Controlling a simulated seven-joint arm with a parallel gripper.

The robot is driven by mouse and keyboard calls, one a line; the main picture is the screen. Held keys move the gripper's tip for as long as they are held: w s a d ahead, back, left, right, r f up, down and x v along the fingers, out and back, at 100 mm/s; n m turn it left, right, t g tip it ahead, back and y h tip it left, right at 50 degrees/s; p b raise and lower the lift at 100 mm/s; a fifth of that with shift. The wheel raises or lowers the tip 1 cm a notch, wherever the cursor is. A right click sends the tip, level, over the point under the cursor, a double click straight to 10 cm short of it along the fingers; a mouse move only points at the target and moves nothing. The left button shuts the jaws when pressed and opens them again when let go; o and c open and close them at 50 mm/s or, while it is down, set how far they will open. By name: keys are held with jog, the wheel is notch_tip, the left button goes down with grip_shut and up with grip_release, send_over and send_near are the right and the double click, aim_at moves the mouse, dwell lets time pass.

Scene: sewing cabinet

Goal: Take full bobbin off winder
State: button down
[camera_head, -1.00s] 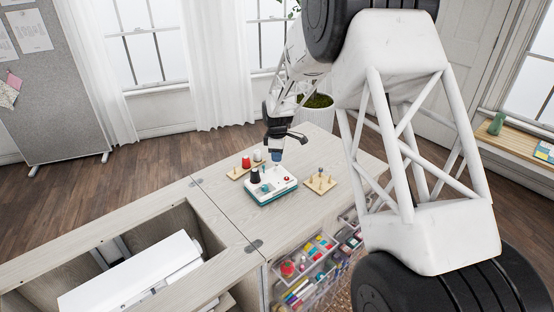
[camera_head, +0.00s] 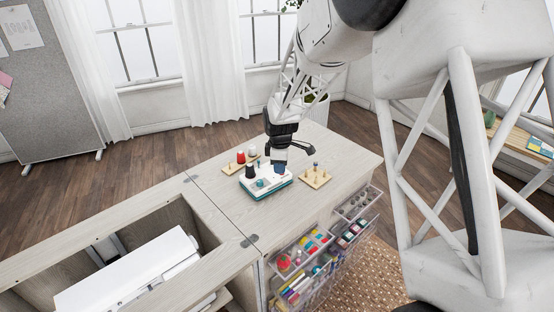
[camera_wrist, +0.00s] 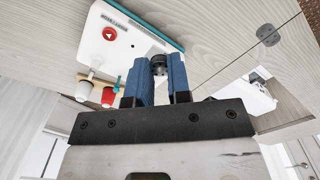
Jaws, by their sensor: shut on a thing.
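The bobbin winder (camera_head: 262,190) is a white unit with a teal base on the cabinet top; it also shows in the wrist view (camera_wrist: 125,38) with a red button. My gripper (camera_head: 281,166) is low over the winder's right half and hides part of it. In the wrist view its blue fingers (camera_wrist: 160,78) are shut on a small dark bobbin (camera_wrist: 159,64). I cannot tell whether the bobbin still touches the winder.
A wooden peg board (camera_head: 315,179) stands right of the winder. Another board behind it on the left carries a red spool (camera_head: 241,157) and a white spool (camera_head: 252,150). Open drawers (camera_head: 305,247) hold sewing supplies below. The cabinet top on the right is clear.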

jog(key=shift+s+d+r, duration=0.1)
jog(key=shift+s+d, duration=0.15)
jog(key=shift+s, duration=0.5)
jog(key=shift+s+d+r, duration=0.1)
jog(key=shift+s+d, duration=0.1)
jog(key=shift+s, duration=0.55)
